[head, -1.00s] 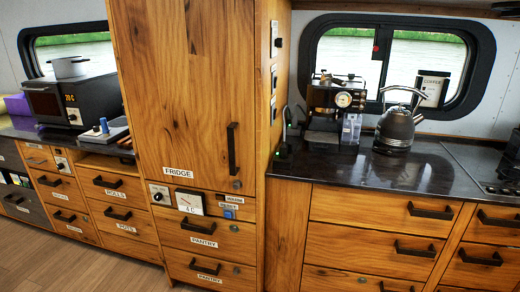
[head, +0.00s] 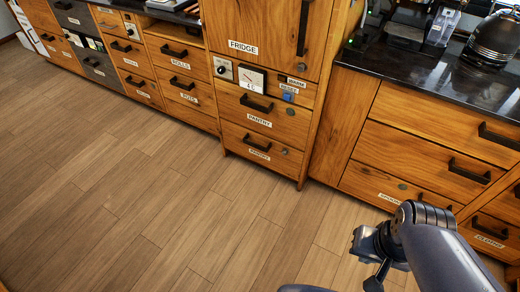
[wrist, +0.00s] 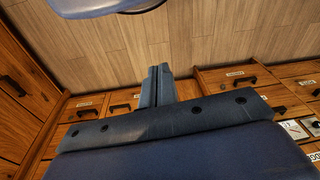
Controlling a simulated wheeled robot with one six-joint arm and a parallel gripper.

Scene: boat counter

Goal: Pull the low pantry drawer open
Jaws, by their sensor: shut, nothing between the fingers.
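The low pantry drawer (head: 260,147) is the bottom wooden front of the tall cabinet in the head view. It is closed flush and has a black bar handle (head: 257,143), a PANTRY label below it and a round lock at right. In the wrist view, which is upside down, a drawer front (wrist: 235,82) right of my fingers appears to be this drawer. My gripper (wrist: 159,70) is shut and empty, its two fingers side by side over the floor and lower fronts. It touches no handle. In the head view my arm is at lower right, well apart from the drawer; its fingertips are unclear.
The upper pantry drawer (head: 262,115) is shut just above. The fridge door (head: 275,25) is above that. Closed drawers line the left side, and a dark counter (head: 410,70) with drawers stands at right. The wooden floor (head: 170,200) before the cabinets is clear.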

